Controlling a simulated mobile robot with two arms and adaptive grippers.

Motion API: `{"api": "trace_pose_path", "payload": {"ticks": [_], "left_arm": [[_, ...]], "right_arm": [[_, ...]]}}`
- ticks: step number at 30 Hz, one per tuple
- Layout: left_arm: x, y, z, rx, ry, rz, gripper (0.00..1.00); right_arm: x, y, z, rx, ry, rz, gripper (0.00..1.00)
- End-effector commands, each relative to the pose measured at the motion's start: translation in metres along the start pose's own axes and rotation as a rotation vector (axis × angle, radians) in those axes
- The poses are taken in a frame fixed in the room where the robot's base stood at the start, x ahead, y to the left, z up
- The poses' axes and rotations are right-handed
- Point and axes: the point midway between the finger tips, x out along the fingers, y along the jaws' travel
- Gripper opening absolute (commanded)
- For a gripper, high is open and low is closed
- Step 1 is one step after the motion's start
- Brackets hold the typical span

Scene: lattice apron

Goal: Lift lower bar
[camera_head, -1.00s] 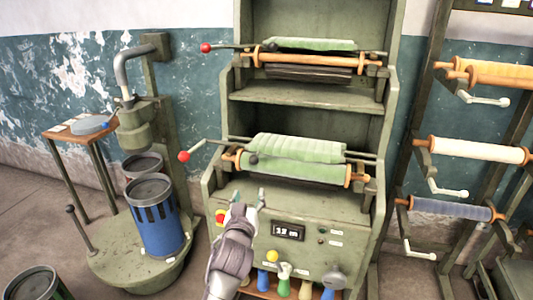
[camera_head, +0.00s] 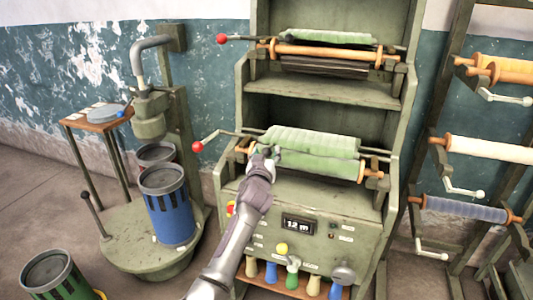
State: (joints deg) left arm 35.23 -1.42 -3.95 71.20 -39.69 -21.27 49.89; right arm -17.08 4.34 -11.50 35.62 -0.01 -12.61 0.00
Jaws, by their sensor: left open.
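The lower bar is a thin metal bar (camera_head: 375,151) with a cranked handle ending in a red knob (camera_head: 197,146) at its left. A bunched green cloth (camera_head: 312,142) lies along it and hides its middle. Just below is a green roll (camera_head: 320,167) with orange ends. My left gripper (camera_head: 264,156) is open at the left end of the roll, just under the bar. Its fingers are partly hidden by my wrist, and I cannot tell whether they touch the roll or bar. My right gripper is not in view.
An upper bar with a red knob (camera_head: 222,39) and an orange roller (camera_head: 325,50) sit on the shelf above. The panel below has a display (camera_head: 298,225) and several coloured handles. A pump stand with a blue drum (camera_head: 170,220) is left; a roll rack (camera_head: 440,160) is right.

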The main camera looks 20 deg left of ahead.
Motion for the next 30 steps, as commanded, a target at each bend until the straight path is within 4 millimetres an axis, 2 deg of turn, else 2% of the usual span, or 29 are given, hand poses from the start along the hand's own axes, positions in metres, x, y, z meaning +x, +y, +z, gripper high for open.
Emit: {"api": "trace_pose_path", "payload": {"ticks": [4, 12, 23, 30], "left_arm": [[0.0063, 0.0004, -0.0003, -0.002, 0.000, 0.001, 0.59], [0.0069, 0.0005, 0.0000, -0.001, 0.000, 0.001, 0.59], [0.0067, 0.0006, 0.0002, -0.001, -0.001, 0.001, 0.00], [0.0066, 0.0006, -0.0001, -0.001, -0.001, 0.001, 0.00]], "right_arm": [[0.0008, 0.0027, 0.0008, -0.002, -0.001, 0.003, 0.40], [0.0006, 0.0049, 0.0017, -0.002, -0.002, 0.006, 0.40], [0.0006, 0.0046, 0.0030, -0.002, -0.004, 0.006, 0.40], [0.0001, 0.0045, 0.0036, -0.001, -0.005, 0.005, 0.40]]}}
